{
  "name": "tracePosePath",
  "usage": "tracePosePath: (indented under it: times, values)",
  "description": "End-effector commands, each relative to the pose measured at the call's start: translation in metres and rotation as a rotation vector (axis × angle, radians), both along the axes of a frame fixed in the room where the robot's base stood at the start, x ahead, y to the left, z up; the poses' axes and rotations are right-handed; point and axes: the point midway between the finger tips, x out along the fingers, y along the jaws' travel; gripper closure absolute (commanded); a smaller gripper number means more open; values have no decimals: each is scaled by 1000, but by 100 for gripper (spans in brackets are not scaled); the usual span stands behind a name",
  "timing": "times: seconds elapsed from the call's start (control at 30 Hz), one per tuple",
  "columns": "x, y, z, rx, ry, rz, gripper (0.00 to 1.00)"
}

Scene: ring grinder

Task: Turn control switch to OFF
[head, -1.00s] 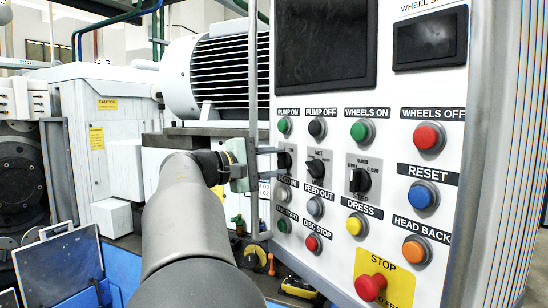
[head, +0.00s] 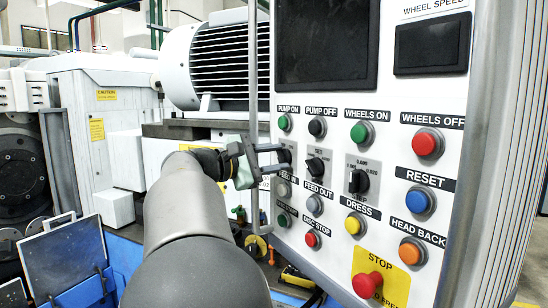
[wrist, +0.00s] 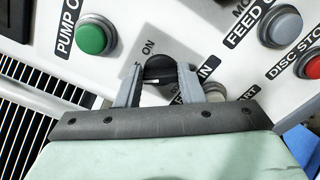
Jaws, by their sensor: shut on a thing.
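The control switch is a black rotary knob with a white line; in the wrist view the knob (wrist: 158,68) sits beside the word ON on its plate. It also shows in the head view, partly hidden, at the panel's left side (head: 287,156). My gripper (wrist: 161,80) is shut on the knob, one grey finger on each side. In the head view my gripper (head: 276,158) reaches the panel from the left and looks tilted. The OFF mark is not visible.
The white control panel (head: 440,100) carries several buttons and two other black knobs (head: 317,166) (head: 358,182). A green button (wrist: 92,38) is close to my left finger. A vertical grey bar (head: 252,70) runs along the panel's left edge, close to my gripper.

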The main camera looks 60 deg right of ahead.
Motion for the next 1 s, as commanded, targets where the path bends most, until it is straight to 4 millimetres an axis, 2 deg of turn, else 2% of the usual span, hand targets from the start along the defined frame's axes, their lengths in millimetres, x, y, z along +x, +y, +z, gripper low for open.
tracePosePath:
  times: [0.23,0.27,0.3,0.33,0.6,0.73,0.87,1.0]
  values:
    - [1,0,0,1,2,1,88]
    - [1,0,0,1,2,1,57]
    - [1,0,0,1,2,1,46]
    - [0,0,-1,1,1,1,44]
    - [1,1,0,0,0,0,44]
    - [6,8,-1,0,0,4,44]
    - [16,28,-3,-1,-1,5,44]
    - [33,59,-4,0,-1,7,44]
